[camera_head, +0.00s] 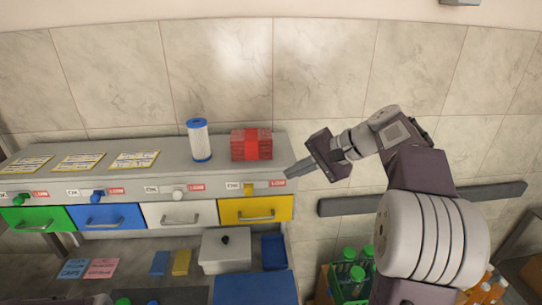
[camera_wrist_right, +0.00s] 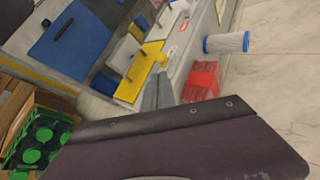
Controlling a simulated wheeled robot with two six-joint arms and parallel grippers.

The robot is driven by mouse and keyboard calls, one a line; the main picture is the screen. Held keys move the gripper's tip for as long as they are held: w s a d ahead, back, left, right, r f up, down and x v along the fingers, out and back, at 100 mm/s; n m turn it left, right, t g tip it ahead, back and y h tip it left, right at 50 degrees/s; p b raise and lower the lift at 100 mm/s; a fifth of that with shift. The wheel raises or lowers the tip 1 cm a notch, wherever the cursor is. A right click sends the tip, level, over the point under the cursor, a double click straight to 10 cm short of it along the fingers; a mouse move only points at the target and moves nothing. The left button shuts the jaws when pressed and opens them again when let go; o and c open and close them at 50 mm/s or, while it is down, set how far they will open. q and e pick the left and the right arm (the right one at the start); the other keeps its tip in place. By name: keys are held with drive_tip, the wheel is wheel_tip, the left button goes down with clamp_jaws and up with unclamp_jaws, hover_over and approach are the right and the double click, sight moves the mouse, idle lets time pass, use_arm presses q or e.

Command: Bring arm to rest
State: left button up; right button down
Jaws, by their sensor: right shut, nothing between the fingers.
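My right arm (camera_head: 430,225) comes in from the lower right of the head view, raised in front of the tiled wall. Its gripper (camera_head: 290,174) points left, near the right end of the grey cap feeder (camera_head: 262,147). The jaws are shut and hold nothing. In the right wrist view the closed fingers (camera_wrist_right: 158,92) stand in front of the feeder, close to the yellow drawer (camera_wrist_right: 133,78) in the picture. I cannot tell the exact gap to the feeder. My left gripper does not show.
A red bundle (camera_head: 251,144) and a white-blue cylinder (camera_head: 199,140) stand on the feeder. Below are green, blue, white and yellow drawers (camera_head: 256,208). A crate of green-capped bottles (camera_head: 350,276) stands low near my arm. A grey rail (camera_head: 350,206) runs along the wall.

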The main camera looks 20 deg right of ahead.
drive_tip(key=s+a+f+n+g+b, duration=0.2)
drive_tip(key=s+a+f+b, duration=0.15)
drive_tip(key=a+f, duration=0.45)
drive_tip(key=s+a+f+n+g+b, duration=0.1)
drive_tip(key=s+a+f+g+b, duration=0.3)
drive_tip(key=f, duration=0.6)
drive_tip(key=s+a+f+n+g+h+b, duration=0.15)
drive_tip(key=s+f+b, duration=0.35)
drive_tip(key=f, duration=0.8)
drive_tip(key=s+d+f+n+t+h, duration=0.1)
drive_tip(key=s+d+f+n+h, duration=0.3)
drive_tip(key=f, duration=0.6)
drive_tip(key=shift+s+d+f+n+h, duration=0.15)
drive_tip(key=shift+s+d+n+h, duration=0.3)
drive_tip(key=shift+d, duration=0.7)
